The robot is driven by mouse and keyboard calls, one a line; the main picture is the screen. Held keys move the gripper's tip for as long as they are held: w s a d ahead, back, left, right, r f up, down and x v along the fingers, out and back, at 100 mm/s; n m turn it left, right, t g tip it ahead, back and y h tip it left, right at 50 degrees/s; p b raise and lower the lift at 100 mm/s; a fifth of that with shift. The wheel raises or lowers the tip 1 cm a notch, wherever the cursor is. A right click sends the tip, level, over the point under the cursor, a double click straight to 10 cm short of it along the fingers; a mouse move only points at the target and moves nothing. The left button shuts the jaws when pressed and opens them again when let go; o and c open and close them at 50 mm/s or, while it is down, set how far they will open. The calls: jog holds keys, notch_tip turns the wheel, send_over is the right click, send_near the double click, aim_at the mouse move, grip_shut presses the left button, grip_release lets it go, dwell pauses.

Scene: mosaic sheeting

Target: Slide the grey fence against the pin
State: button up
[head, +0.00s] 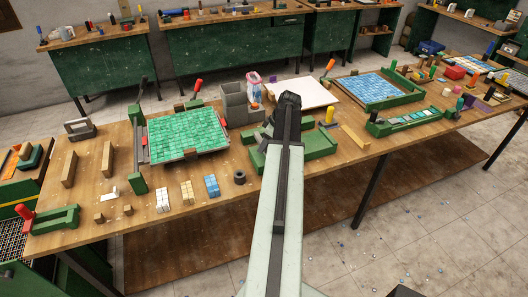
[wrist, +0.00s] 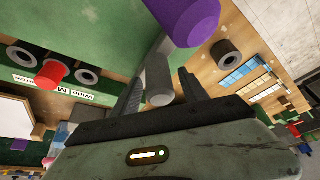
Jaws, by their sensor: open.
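In the wrist view a red pin (wrist: 52,75) stands on a green face between two grey rings, beside a white label. A grey round-ended piece (wrist: 161,88) shows close up below a purple cylinder (wrist: 190,20); it may be part of the grey fence, but I cannot tell. My gripper (wrist: 168,72) is open, its dark fingers on either side of this grey piece; contact is unclear. In the head view my gripper (head: 290,100) is over the green fixture (head: 319,144), and my arm hides much of it, including the pin.
A green mosaic sheet (head: 188,133) lies left of the fixture, with a grey bin (head: 235,107) behind. A dark ring (head: 240,177) and tile stacks (head: 211,186) stand to the front left. A yellow cylinder (head: 329,116) and wooden strip (head: 355,137) are to the right.

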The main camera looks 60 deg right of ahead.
jog(key=shift+w+f, duration=0.15)
jog(key=shift+f, duration=0.35)
jog(key=shift+r, duration=0.15)
grip_shut()
dwell(0.9)
